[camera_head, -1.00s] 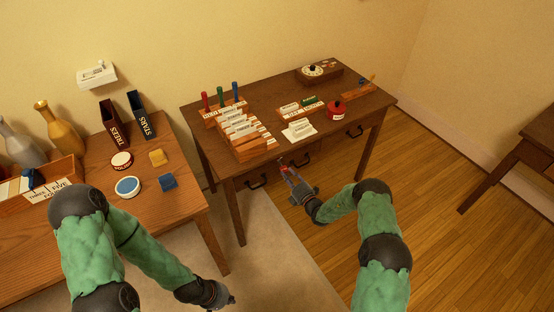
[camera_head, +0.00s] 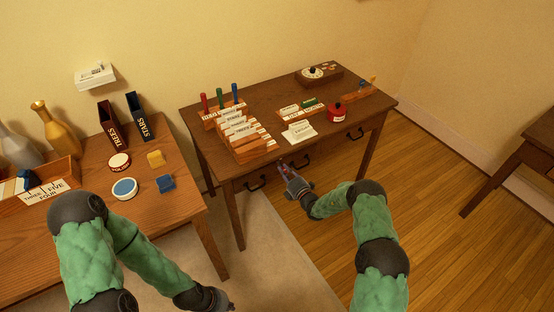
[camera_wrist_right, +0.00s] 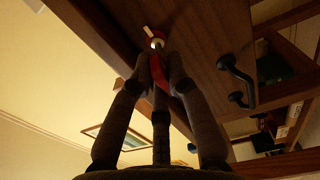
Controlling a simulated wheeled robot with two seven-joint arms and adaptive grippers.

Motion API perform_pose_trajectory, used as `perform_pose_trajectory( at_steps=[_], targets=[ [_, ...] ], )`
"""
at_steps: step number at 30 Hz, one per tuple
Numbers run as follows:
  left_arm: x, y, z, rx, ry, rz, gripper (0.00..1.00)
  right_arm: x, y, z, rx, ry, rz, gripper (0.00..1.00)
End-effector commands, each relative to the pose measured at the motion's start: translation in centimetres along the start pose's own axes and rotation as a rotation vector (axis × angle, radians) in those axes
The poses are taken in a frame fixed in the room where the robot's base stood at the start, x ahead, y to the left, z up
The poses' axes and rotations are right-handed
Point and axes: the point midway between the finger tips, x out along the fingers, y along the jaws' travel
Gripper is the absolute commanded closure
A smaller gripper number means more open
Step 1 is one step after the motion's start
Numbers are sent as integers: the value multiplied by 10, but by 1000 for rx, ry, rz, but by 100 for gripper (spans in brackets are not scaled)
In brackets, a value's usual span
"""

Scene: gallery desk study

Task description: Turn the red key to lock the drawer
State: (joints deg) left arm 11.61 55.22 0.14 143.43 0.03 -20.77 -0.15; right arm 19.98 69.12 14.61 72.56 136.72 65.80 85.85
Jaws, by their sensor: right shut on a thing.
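The red key (camera_wrist_right: 160,75) shows between the fingers of my right gripper (camera_wrist_right: 160,78) in the right wrist view, at a pale round lock fitting (camera_wrist_right: 155,43) on the desk's wooden front. My right gripper is shut on the key; its fingers hide part of it. The key is hardly visible there. My left gripper (camera_head: 229,307) is low at the bottom edge, partly cut off, away from the desk.
The dark desk (camera_head: 360,98) bears a card rack (camera_head: 250,155), upright red, green and blue handles, a red pot (camera_head: 335,115) and a dial box (camera_head: 320,75). In the wrist view a black handle (camera_wrist_right: 236,74) is close right of my fingers. A side table (camera_head: 190,215) stands left.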

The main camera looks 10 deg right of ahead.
Motion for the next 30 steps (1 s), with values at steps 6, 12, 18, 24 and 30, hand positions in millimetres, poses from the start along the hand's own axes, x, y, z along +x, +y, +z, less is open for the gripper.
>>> perform_pose_trajectory(
  at_steps=[6, 12, 18, 24, 30],
  targets=[
    [0, 0, 0, 0, 0, 0, 100, -3, -9, -3, 9, 1, -19, 100],
    [0, 0, 0, 0, 0, 0, 100, -4, -11, -4, 12, 2, -22, 100],
    [0, 0, 0, 0, 0, 0, 100, -5, -10, -2, 13, 1, -24, 100],
    [0, 0, 0, 0, 0, 0, 100, -5, -6, 3, 14, -1, -24, 100],
    [0, 0, 0, 0, 0, 0, 100, -5, -4, 6, 13, -4, -22, 100]
  ],
)
